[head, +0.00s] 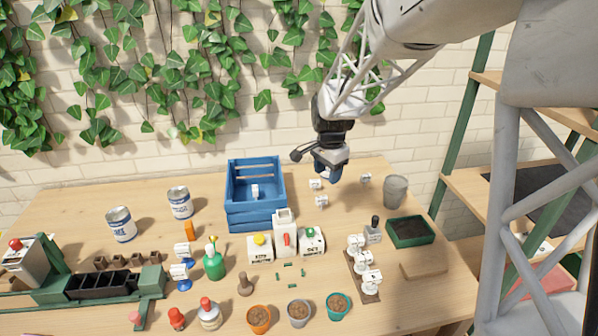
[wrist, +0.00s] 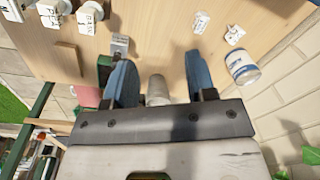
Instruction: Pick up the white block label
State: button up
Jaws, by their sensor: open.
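Several small white block labels lie on the wooden table near my gripper. In the head view one label (head: 316,184) is just below-left of the gripper, another label (head: 321,201) is nearer the front, and a third label (head: 365,178) is to the right. Two labels also show in the wrist view, one (wrist: 200,22) at the top and one (wrist: 234,33) right of the fingers. I cannot tell which one the task means. My gripper (head: 328,172) hangs above the back of the table; its blue fingers (wrist: 160,68) are apart with nothing held.
A blue crate (head: 257,216) holding a white piece stands left of the gripper. A grey cup (head: 396,190) and green tray (head: 410,232) are to the right. A rack of labels (head: 352,272) and several bottles stand in front. The wall is close behind.

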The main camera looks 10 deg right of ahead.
aim_at(322, 198)
jog(key=w+f+m, duration=0.1)
jog(key=w+f, duration=0.3)
jog(key=w+d+f+m, duration=0.1)
jog(key=w+f+m, duration=0.1)
jog(key=w+f, duration=0.1)
jog(key=w+f+m, duration=0.1)
jog(key=w+f, duration=0.3)
jog(key=shift+w+d+f+m+g, duration=0.3)
jog(key=shift+w+d+f+g, duration=0.05)
jog(key=shift+d+g, duration=0.05)
jog(key=shift+f, duration=0.1)
jog(key=shift+f, duration=1.2)
jog(key=shift+f, duration=0.1)
jog(key=shift+s+f, duration=0.15)
jog(key=shift+f, duration=1.15)
jog(key=shift+s+f, duration=0.1)
jog(key=shift+f, duration=1.15)
jog(key=shift+c, duration=0.3)
grip_shut()
